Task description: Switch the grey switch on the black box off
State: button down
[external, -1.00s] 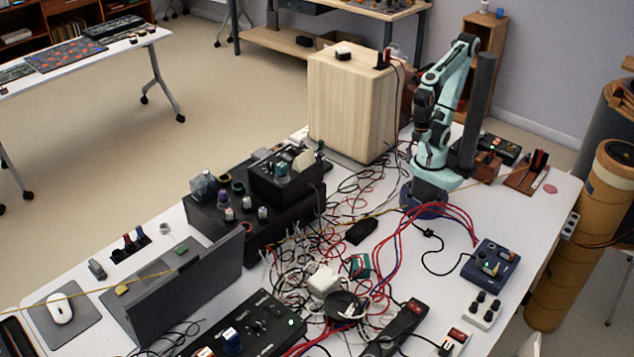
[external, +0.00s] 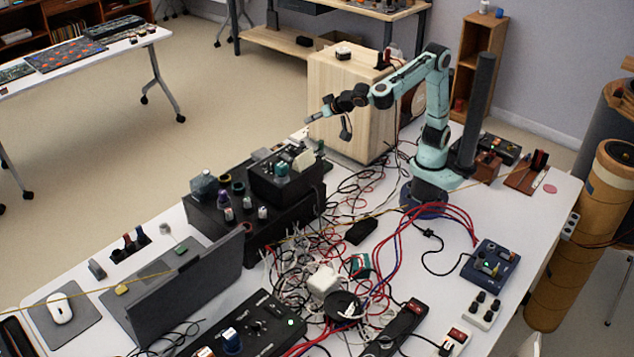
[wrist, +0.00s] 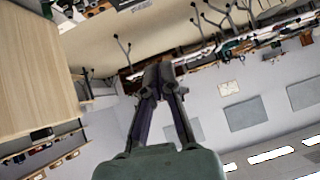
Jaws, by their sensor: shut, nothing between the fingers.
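The large black box (external: 262,228) stands left of centre on the white table, with several knobs on its top. A smaller black box (external: 293,187) sits on it, with a teal knob (external: 281,169) and a pale lever-like piece (external: 304,161). I cannot tell which part is the grey switch or how it is set. My gripper (external: 309,120) is in the air beyond and above the black boxes, in front of the wooden box, pointing left, touching nothing. In the wrist view its fingers (wrist: 157,76) are together and empty; the black boxes do not show there.
The wooden box (external: 345,120) stands close to my forearm and also fills the left of the wrist view (wrist: 35,70). Tangled cables (external: 300,240) cover the middle of the table. A black upright panel (external: 190,295) stands at the front left. A black control box (external: 258,325) lies nearby.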

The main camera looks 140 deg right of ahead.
jog(key=shift+n+g, duration=0.3)
jog(key=shift+g, duration=0.2)
jog(key=f, duration=0.1)
jog(key=w+f, duration=0.2)
jog(key=shift+a+f, duration=0.1)
jog(key=shift+f, duration=0.25)
send_over(283, 154)
jog(key=a, duration=0.4)
jog(key=f, duration=0.5)
jog(key=shift+d+f, duration=0.25)
jog(key=f, duration=0.1)
jog(key=d+f, duration=0.1)
jog(key=f, duration=0.1)
jog(key=shift+d+f, duration=0.1)
jog(key=shift+f, duration=0.65)
jog(key=shift+d+f+y, duration=0.15)
jog(key=shift+f+y, duration=0.15)
jog(key=shift+y, duration=0.1)
jog(key=shift+d, duration=0.15)
